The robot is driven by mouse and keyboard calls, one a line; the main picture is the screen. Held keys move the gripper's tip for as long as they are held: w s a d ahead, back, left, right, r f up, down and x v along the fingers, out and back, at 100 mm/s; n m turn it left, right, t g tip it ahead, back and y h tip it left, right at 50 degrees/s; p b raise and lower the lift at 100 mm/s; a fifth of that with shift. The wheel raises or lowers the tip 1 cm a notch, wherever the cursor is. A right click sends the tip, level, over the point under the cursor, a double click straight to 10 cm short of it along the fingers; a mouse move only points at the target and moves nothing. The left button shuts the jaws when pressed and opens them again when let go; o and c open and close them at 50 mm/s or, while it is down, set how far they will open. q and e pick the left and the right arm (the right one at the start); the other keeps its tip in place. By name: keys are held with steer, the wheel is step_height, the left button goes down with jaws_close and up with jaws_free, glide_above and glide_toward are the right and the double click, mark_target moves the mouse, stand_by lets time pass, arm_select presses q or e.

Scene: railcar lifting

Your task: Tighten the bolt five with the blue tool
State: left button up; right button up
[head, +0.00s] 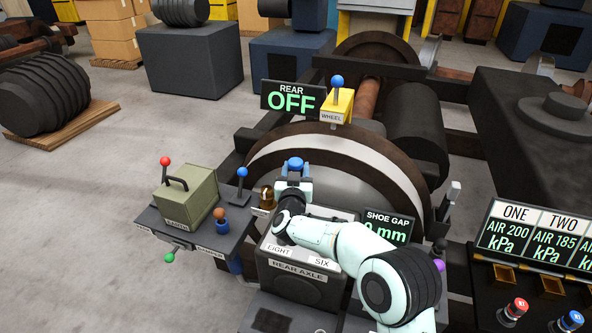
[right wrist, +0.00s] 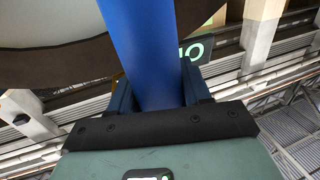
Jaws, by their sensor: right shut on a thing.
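My right gripper (head: 293,178) comes in from the lower right in the head view, just in front of the large wheel. It is shut on the blue tool (head: 295,163), whose blue top shows above the jaws. In the right wrist view the tool (right wrist: 143,50) is a thick blue shaft between the jaws (right wrist: 158,95), running up out of the picture. The dark rear axle box (head: 292,285) below carries labels EIGHT and SIX. My arm covers part of it. I cannot make out a label for bolt five. My left gripper is not in view.
A grey side shelf (head: 190,235) at left holds a green box (head: 188,198) and several coloured-handled items. A SHOE GAP display (head: 388,226) is partly behind my arm. The OFF display (head: 292,98) and yellow WHEEL lever box (head: 337,106) stand above the wheel (head: 335,152). Pressure displays (head: 535,240) are at right.

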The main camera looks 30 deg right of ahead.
mark_target(296, 157)
steer(key=shift+f+b, duration=0.5)
steer(key=shift+f, duration=0.4)
stand_by(1.8)
steer(key=shift+r, duration=0.1)
steer(key=shift+r+p, duration=3)
steer(key=shift+r, duration=0.65)
steer(key=shift+f, duration=0.1)
